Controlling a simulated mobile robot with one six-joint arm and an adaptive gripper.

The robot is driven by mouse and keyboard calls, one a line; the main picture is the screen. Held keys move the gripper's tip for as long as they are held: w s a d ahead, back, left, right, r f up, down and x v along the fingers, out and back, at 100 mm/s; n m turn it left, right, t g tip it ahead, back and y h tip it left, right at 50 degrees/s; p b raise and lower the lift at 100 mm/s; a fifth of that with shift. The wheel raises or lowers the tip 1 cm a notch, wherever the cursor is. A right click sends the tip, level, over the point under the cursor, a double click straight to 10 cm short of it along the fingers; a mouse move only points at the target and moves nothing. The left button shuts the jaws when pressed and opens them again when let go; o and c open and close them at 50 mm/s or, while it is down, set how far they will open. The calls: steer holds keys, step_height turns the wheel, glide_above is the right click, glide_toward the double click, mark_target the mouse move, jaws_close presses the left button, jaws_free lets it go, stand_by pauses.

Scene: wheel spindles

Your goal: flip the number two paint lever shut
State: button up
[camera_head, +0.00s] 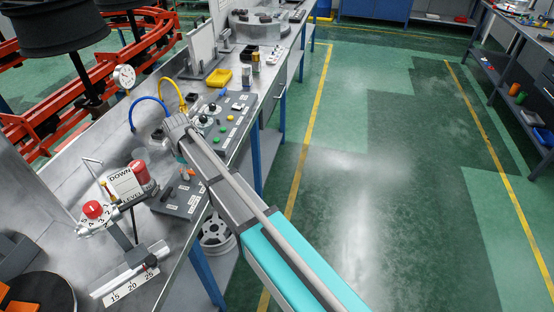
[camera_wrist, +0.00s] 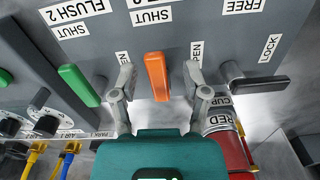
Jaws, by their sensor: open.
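In the wrist view an orange lever (camera_wrist: 157,76) stands on a grey panel (camera_wrist: 225,45), below a label "SHUT" and a partly cut-off label ending in 2. "OPEN" labels show at both sides, partly covered by my fingers. My gripper (camera_wrist: 161,80) is open, with one finger on each side of the orange lever and gaps showing between. A green lever (camera_wrist: 80,85) under "FLUSH 2" is to the left. A black lever (camera_wrist: 258,84) between "FREE" and "LOCK" is to the right. In the head view my arm hides the fingertips.
A red cup (camera_wrist: 230,150) is close by my right finger in the wrist view. Yellow and blue hoses (camera_wrist: 36,158) are at lower left. In the head view a dial gauge (camera_head: 124,77), a red knob (camera_head: 93,210) and a button panel (camera_head: 222,122) share the bench.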

mark_target(190, 173)
steer(key=shift+s+m, duration=0.1)
steer(key=shift+m, duration=0.2)
steer(key=shift+r+p, duration=0.35)
steer(key=shift+p, duration=0.05)
step_height(190, 173, up, 14)
steer(key=f+p, duration=0.1)
steer(key=p, duration=1.3)
steer(key=s+d+f+m+b, duration=0.1)
steer(key=s+d+m, duration=0.1)
steer(key=d, duration=0.8)
steer(key=s+d+f+m+b, duration=0.1)
steer(key=s+d+m+b, duration=0.1)
steer(key=d, duration=0.8)
steer(key=s+d+f+m+b, duration=0.1)
steer(key=s+d+m, duration=0.2)
steer(key=d, duration=0.7)
steer(key=shift+s+f+m+b, duration=0.15)
steer(key=shift+f+m+b, duration=0.25)
steer(key=shift+m, duration=0.4)
steer(key=s+d+m, duration=0.4)
steer(key=s+d, duration=0.4)
steer(key=d, duration=0.3)
steer(key=shift+s+d, duration=0.15)
steer(key=shift+d, duration=0.05)
